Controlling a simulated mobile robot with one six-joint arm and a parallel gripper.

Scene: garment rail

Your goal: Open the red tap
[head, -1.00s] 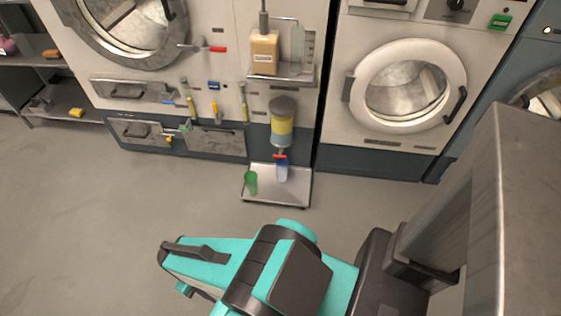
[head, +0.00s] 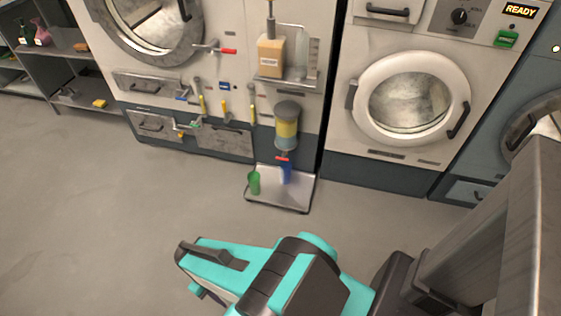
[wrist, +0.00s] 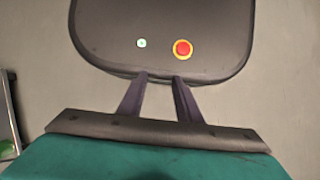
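Two red-handled taps show in the head view. One is a lever tap with a red handle (head: 228,51) on a short metal pipe, on the front of the left machine. The other is a small red tap (head: 283,159) under the yellow-and-grey dispenser (head: 286,130), with a blue cup (head: 287,173) below it. Both are well away from my arm. My gripper (wrist: 162,76) shows in the wrist view with its two dark fingers apart and nothing between them. In the head view my teal arm is at the bottom, and the fingertips cannot be made out.
A metal tray (head: 298,196) on the floor holds a green cup (head: 254,182). Blue, yellow and green handles sit low on the left machine. A soap bottle (head: 271,54) stands on a shelf. A white-doored machine (head: 412,98) is at right. Open floor lies in front.

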